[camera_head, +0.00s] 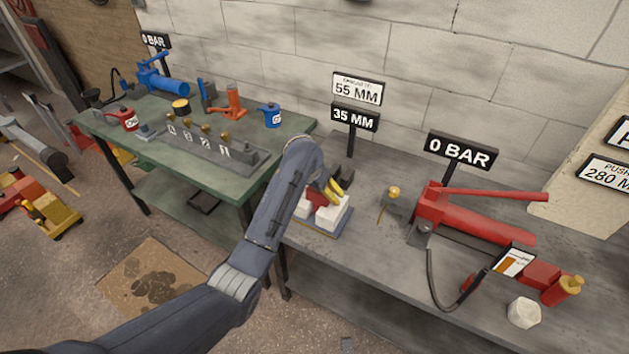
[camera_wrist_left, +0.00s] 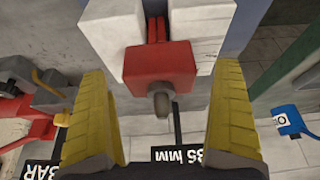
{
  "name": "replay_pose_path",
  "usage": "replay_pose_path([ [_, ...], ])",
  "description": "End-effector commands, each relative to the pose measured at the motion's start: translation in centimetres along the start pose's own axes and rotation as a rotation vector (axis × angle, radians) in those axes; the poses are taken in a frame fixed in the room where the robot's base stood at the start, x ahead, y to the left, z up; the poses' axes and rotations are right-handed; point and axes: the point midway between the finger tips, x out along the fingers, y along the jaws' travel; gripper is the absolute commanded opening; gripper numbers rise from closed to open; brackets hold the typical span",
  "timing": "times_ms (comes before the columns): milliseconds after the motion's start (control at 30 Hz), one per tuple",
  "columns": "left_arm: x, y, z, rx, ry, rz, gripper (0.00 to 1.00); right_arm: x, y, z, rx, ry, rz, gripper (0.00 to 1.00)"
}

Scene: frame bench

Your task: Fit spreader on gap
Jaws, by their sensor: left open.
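The red spreader (camera_head: 316,197) is at the pair of white blocks (camera_head: 328,220) on the grey bench. In the left wrist view its red body (camera_wrist_left: 160,66), with a grey stub, lies in front of the two blocks (camera_wrist_left: 203,28), and its dark red narrow part runs into the gap (camera_wrist_left: 155,28) between them. How deep it sits is unclear. My left gripper (camera_head: 333,190) is open, its yellow fingers on either side of the red body with space at both sides. My arm hides part of the spreader in the head view. My right gripper is not shown.
Signs reading 55 MM (camera_head: 358,90) and 35 MM (camera_head: 355,118) stand behind the blocks. A red hand pump (camera_head: 470,222), its 0 BAR sign (camera_head: 461,150), a black hose (camera_head: 433,285) and a white nut-like piece (camera_head: 523,312) occupy the right. A green bench (camera_head: 240,187) stands left.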

Motion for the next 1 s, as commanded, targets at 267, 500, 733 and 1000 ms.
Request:
replay_pose_path([
  [267, -4.7, 0.2, -0.2, 0.000, 0.006, 0.003, 0.98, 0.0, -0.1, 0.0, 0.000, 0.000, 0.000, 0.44],
  [500, -7.8, 0.1, -0.1, -0.001, 0.005, 0.002, 0.98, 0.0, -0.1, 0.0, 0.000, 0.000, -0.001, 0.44],
  [733, -9.4, 0.1, -0.1, 0.000, 0.004, 0.002, 0.98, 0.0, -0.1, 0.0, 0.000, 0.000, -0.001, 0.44],
  [1000, -9.9, 0.0, -0.1, 0.000, 0.003, 0.001, 0.98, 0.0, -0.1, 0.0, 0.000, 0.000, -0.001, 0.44],
])
